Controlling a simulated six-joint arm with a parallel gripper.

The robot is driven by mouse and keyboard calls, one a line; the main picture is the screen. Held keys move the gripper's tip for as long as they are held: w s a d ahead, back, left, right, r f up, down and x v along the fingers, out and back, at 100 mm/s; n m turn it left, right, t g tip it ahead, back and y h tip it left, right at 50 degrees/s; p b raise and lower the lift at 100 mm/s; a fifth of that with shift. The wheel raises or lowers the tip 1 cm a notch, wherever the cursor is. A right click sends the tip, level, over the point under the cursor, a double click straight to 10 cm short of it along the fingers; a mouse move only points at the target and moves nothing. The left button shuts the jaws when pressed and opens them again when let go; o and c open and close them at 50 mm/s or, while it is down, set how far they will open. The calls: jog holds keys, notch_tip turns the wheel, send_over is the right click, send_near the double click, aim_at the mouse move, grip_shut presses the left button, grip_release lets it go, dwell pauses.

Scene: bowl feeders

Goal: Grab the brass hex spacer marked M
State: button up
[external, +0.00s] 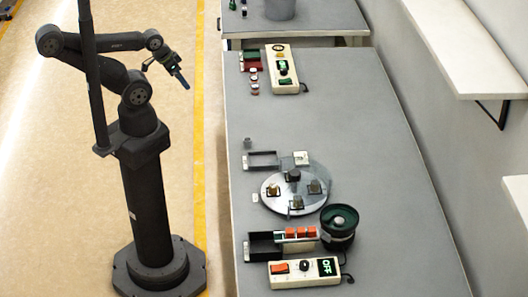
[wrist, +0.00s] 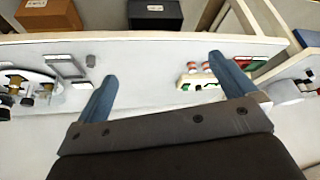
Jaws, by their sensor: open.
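My gripper (external: 180,76) is raised over the floor to the left of the long grey bench, well away from the parts. In the wrist view its two blue fingers are spread apart and empty (wrist: 162,68). A round silvery disc (external: 272,207) on the bench carries several small parts. Brass-coloured ones stand at its front (external: 297,202), right (external: 314,187) and left (external: 273,190); a darker one (external: 293,175) is at the back. I cannot read any mark, so I cannot tell which is M. The disc also shows at the wrist view's left edge (wrist: 42,78).
A dark bowl feeder (external: 339,222) with orange blocks (external: 301,232) beside it stands in front of the disc. A control box (external: 305,270) reads OFF. Another box (external: 284,68) stands farther back. The bench middle is clear.

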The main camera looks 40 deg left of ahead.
jog(key=c, duration=1.1)
jog(key=w+d+r+m+g, duration=0.1)
jog(key=w+d+r+m, duration=0.15)
jog(key=d, duration=0.35)
jog(key=w+d+r+m+g, duration=0.1)
jog(key=w+d+r+m, duration=0.1)
jog(key=d+r, duration=0.3)
jog(key=m+g, duration=0.3)
jog(key=m, duration=0.8)
send_over(273, 185)
jog(key=shift+y, duration=0.4)
notch_tip(273, 185, down, 18)
jog(key=shift+r, duration=0.15)
jog(key=shift+f, duration=2.65)
